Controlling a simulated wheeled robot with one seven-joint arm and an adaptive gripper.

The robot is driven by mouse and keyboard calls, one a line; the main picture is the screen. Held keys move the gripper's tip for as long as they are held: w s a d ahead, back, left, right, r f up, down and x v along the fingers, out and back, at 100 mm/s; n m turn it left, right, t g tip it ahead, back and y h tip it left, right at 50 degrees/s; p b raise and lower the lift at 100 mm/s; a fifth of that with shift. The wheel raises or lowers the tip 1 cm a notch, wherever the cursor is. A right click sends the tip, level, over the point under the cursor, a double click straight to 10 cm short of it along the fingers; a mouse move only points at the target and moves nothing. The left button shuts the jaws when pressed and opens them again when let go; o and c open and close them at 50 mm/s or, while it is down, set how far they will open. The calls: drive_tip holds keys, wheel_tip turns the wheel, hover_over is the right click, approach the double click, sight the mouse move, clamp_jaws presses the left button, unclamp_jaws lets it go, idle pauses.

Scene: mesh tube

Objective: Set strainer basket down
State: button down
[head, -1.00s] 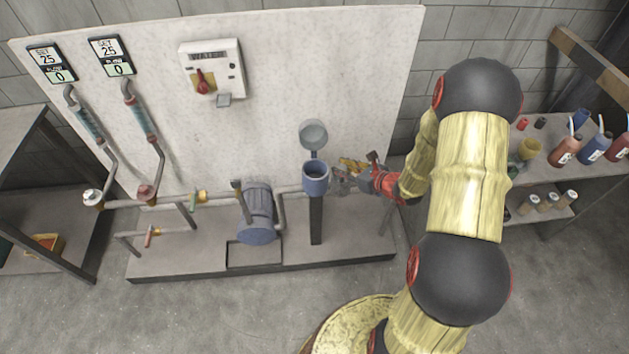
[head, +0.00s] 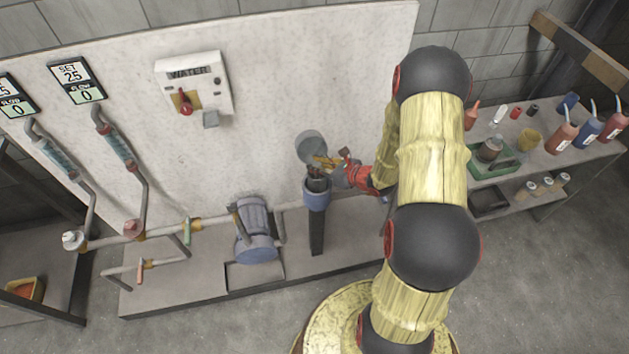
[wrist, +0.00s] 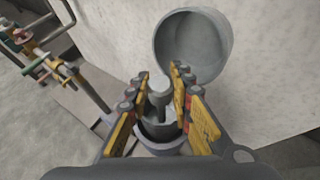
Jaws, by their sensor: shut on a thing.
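The strainer basket (wrist: 160,100) is a grey tube between my fingers in the wrist view. My gripper (wrist: 158,84) has yellow and black fingers and is shut on the basket's upper part. In the head view my gripper (head: 322,164) is over the open mouth of the blue strainer housing (head: 316,198). The dark lower part of the basket (head: 317,184) shows at the housing's mouth. I cannot tell how deep it sits inside. The housing's rim (wrist: 160,147) shows below the basket in the wrist view. The round grey lid (head: 309,145) stands open behind.
A white panel with a water control box (head: 194,84) rises behind. Pipes and a blue pump (head: 255,232) are left of the housing. At right, a bench holds bottles (head: 588,130) and a green tray (head: 493,167). Floor in front is clear.

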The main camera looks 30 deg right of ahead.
sight(317, 176)
drive_tip(key=shift+w+f+b, duration=0.1)
drive_tip(key=shift+f+b, duration=0.65)
drive_tip(key=shift+f, duration=2.2)
drive_tip(key=shift+f, duration=0.2)
drive_tip(key=c, duration=1.7)
unclamp_jaws()
drive_tip(key=shift+o, duration=0.6)
drive_tip(key=shift+r, duration=0.2)
